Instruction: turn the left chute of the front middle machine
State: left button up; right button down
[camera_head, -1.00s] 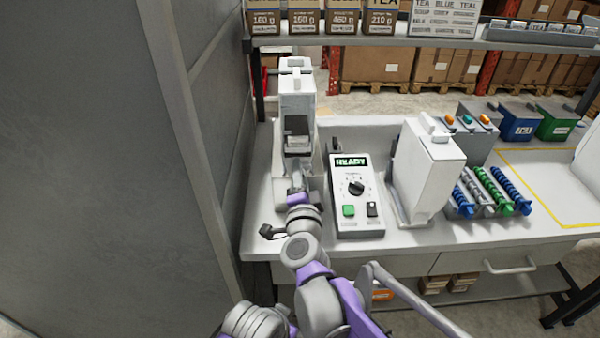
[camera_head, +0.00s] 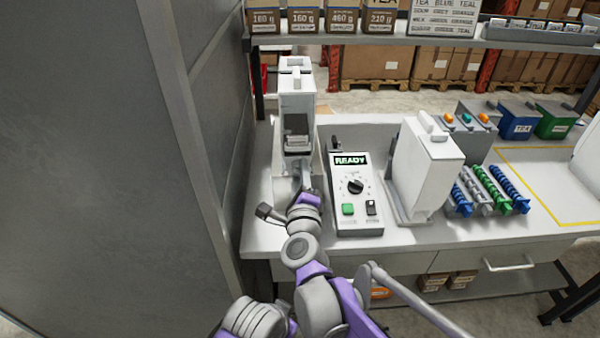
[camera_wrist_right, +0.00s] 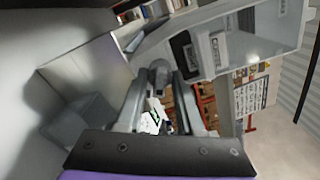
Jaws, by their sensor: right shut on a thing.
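A tall white dispenser (camera_head: 298,88) stands at the left end of the bench. Its front has a dark opening with a pale grey piece (camera_head: 298,142) at its lower part. My right gripper (camera_head: 301,182) is at the lower front of this dispenser, largely hidden by my wrist. In the right wrist view my gripper (camera_wrist_right: 158,88) is shut on a small grey rounded part (camera_wrist_right: 158,74) between its fingertips. I cannot tell whether this part is a chute. A second white dispenser (camera_head: 425,165) stands further right, turned sideways. My left gripper is not in view.
A control box (camera_head: 355,195) reading READY, with a dial, a green button and a black switch, stands close right of my arm. Blue, grey and green spiral parts (camera_head: 490,190) lie further right. A grey wall (camera_head: 110,180) is at the left. Clear bench shows inside the yellow outline (camera_head: 560,180).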

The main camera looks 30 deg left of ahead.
jog(key=shift+m, duration=0.4)
jog(key=c, duration=0.9)
grip_release()
jog(key=v, duration=1)
jog(key=shift+s+d, duration=0.15)
jog(key=shift+s, duration=0.2)
